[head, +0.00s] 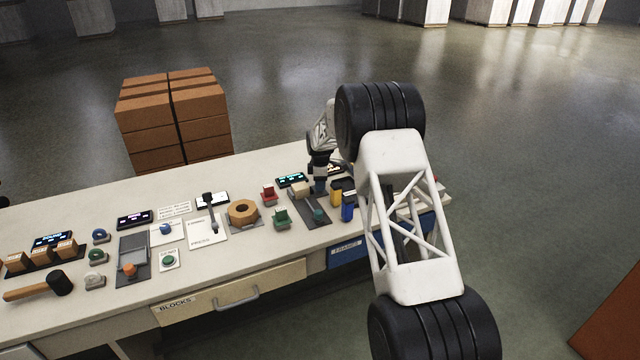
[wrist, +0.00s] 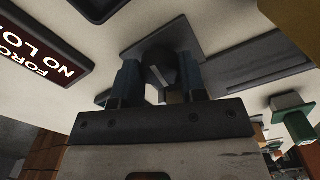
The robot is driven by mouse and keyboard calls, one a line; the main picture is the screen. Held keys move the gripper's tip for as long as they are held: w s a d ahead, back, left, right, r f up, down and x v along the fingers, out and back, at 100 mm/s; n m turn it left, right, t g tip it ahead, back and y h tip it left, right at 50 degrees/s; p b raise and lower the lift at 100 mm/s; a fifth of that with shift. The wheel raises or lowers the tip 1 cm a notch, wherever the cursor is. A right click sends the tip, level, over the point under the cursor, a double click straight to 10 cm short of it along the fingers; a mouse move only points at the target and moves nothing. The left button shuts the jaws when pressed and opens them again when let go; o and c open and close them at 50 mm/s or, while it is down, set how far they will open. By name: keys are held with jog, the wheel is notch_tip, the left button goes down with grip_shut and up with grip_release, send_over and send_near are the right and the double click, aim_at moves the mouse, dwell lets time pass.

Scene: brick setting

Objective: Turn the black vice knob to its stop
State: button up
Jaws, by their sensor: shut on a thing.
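The black vice knob (wrist: 161,66) shows in the wrist view between the two blue fingers of my gripper (wrist: 158,78). The fingers stand on either side of it and are shut on it. In the head view my gripper (head: 319,186) points down at the back right of the bench, beside a beige block (head: 299,190) on a dark plate. The knob is hidden there by my gripper and arm. How far the knob is turned cannot be told.
A dark display (wrist: 40,45) with partly cut-off text lies left of the knob in the wrist view. A green-topped fixture (head: 280,219), a yellow block and a blue block (head: 348,208) stand close by. A hammer (head: 40,287) lies at the far left of the bench.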

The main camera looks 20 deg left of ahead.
jog(key=o, duration=0.9)
jog(key=shift+o, duration=0.2)
jog(key=shift+r, duration=0.15)
jog(key=shift+r, duration=3.75)
jog(key=shift+c, duration=0.5)
